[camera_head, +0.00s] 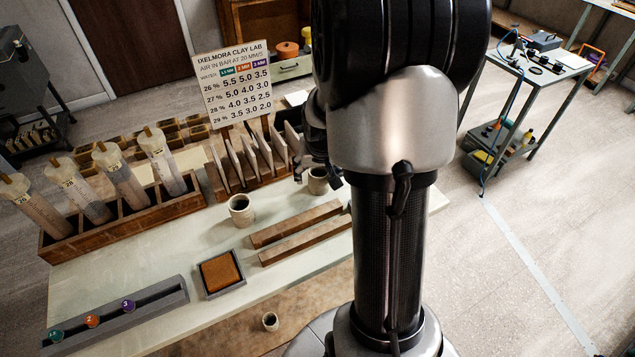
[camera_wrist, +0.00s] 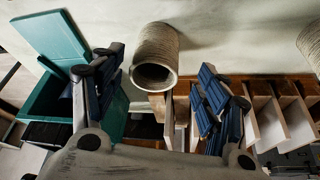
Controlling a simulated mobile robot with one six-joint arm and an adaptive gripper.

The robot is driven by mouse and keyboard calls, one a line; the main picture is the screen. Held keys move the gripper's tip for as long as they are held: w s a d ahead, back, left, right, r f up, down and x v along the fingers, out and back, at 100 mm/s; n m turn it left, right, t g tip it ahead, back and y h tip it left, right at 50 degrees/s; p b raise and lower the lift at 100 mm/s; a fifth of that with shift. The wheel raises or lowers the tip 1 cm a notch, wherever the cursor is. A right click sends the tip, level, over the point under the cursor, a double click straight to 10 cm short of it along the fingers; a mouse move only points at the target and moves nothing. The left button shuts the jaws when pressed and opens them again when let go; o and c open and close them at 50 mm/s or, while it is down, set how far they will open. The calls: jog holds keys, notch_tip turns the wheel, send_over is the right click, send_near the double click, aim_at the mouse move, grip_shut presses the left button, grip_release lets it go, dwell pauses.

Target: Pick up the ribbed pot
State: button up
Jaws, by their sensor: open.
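A beige ribbed pot (camera_wrist: 157,45) with fine rings around its wall and a dark open mouth shows in the wrist view, upper middle. In the head view the pot beside my gripper (camera_head: 318,181) appears to be the same one, standing on the pale table, partly hidden by my arm. My gripper (camera_wrist: 160,72) is open and empty. Its two dark padded fingers appear on either side of the pot in the wrist view, with gaps and no visible contact. A second beige pot (camera_head: 241,209) stands further left and is cut off at the right edge of the wrist view (camera_wrist: 311,45).
A wooden rack of upright slabs (camera_head: 250,160) stands close behind the pots. Two wooden bars (camera_head: 300,235) lie in front. A teal open box (camera_wrist: 50,95) is left in the wrist view. My arm hides the table's right part.

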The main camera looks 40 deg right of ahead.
jog(key=x, duration=0.1)
jog(key=b+x, duration=0.1)
jog(key=x, duration=0.1)
jog(key=b+x, duration=0.1)
jog(key=x, duration=0.1)
jog(key=shift+s+d+f, duration=0.15)
jog(key=shift+d+f, duration=0.05)
jog(key=shift+d, duration=0.1)
jog(key=shift+r, duration=0.1)
jog(key=shift+c, duration=0.6)
jog(key=c, duration=1.1)
